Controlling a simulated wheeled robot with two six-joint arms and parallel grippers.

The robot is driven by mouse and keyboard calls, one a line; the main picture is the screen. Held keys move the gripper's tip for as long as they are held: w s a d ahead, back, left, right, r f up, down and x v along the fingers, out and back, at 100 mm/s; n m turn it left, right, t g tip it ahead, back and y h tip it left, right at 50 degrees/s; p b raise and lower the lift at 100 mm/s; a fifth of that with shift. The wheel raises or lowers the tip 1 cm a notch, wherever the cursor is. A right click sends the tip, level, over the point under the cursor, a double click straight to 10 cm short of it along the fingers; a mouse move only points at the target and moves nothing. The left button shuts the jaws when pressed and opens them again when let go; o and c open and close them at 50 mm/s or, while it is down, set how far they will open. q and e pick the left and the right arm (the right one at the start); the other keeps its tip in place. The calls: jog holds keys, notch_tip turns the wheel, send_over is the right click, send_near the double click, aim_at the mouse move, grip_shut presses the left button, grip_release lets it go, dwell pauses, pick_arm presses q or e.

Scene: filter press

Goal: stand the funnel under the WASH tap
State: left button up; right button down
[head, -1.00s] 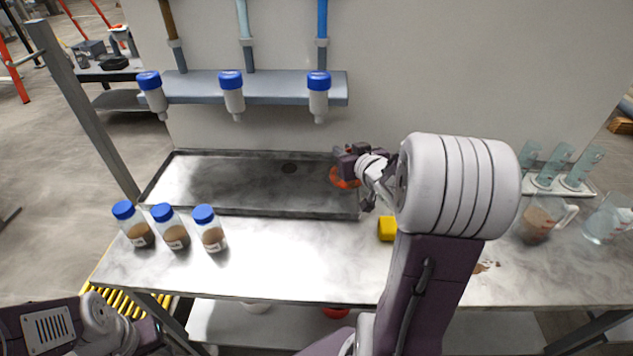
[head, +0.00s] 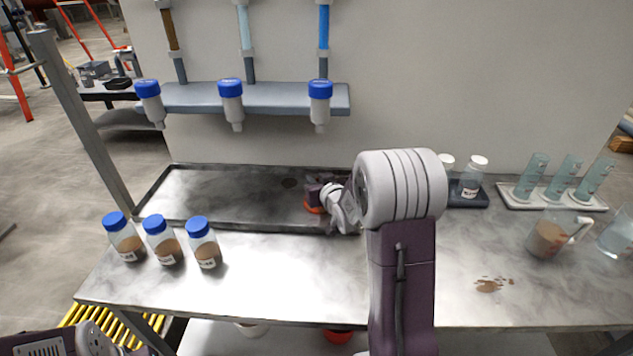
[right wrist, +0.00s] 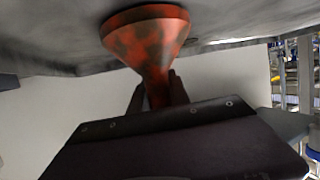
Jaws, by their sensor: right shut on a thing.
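The orange-red funnel (head: 314,207) is in my right gripper (head: 324,193), low over the right part of the dark tray (head: 215,217). In the right wrist view the funnel (right wrist: 147,42) has its wide mouth toward the grey tray surface and its narrow stem between the fingers (right wrist: 158,95). I cannot tell whether the rim touches the tray. Three blue-capped taps hang from the shelf: left (head: 150,104), middle (head: 231,104) and right (head: 320,104). Their names are not readable. The funnel is below the right one. My left gripper is out of the picture.
Three blue-capped bottles of brown stuff (head: 163,240) stand in front of the tray. To the right are capped bottles on a dark holder (head: 468,196), a rack of cylinders (head: 553,200), a jug (head: 549,236) and a brown spill (head: 489,285). The front middle of the table is clear.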

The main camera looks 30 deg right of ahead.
jog(key=shift+f, duration=0.2)
jog(key=c, duration=1.2)
grip_release()
jog(key=shift+c, duration=0.2)
jog(key=shift+r, duration=0.1)
